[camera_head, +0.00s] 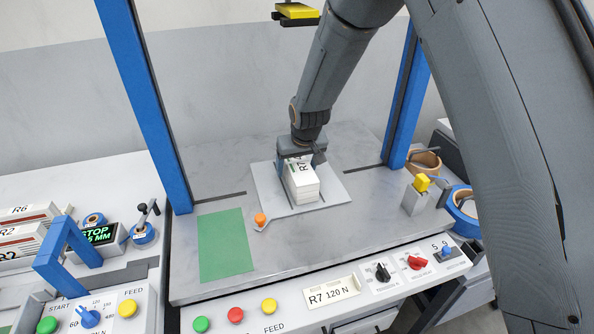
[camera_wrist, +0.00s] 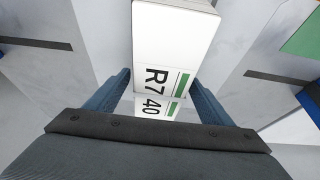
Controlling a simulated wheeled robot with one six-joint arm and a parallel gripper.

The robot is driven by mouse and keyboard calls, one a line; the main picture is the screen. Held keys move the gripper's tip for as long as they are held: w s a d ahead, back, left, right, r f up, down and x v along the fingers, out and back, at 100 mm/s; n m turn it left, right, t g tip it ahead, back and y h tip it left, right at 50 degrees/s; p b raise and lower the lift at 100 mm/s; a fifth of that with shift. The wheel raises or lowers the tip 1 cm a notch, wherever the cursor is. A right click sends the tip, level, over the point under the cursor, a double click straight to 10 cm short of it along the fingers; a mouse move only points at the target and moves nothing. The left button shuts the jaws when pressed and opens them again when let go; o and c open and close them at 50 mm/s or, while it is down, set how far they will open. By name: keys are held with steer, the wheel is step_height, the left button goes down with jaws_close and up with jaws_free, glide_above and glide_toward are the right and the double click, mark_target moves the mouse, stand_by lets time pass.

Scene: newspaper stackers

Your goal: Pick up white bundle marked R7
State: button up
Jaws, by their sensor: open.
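The white bundle marked R7 (camera_head: 302,186) sits on a light square plate (camera_head: 267,193) in the middle of the grey worktop. In the wrist view, the bundle (camera_wrist: 176,40) shows its white top with the print "R7", "40" and a green bar. My gripper (camera_head: 303,160) is at the bundle's far end, pointing down. In the wrist view, my gripper's (camera_wrist: 160,88) two fingers are apart, one on each side of the bundle's near end. I cannot tell whether the fingers touch it.
Blue posts (camera_head: 147,105) stand left and right of the worktop. A green mat (camera_head: 226,246) and an orange knob (camera_head: 260,219) lie front left. A yellow-topped block (camera_head: 415,195) and tape rolls (camera_head: 463,212) stand right. A front panel (camera_head: 331,291) reads "R7 120 N". Other bundles (camera_head: 25,237) are far left.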

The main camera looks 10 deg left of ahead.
steer(key=c, duration=1.7)
steer(key=shift+r, duration=0.1)
jaws_close()
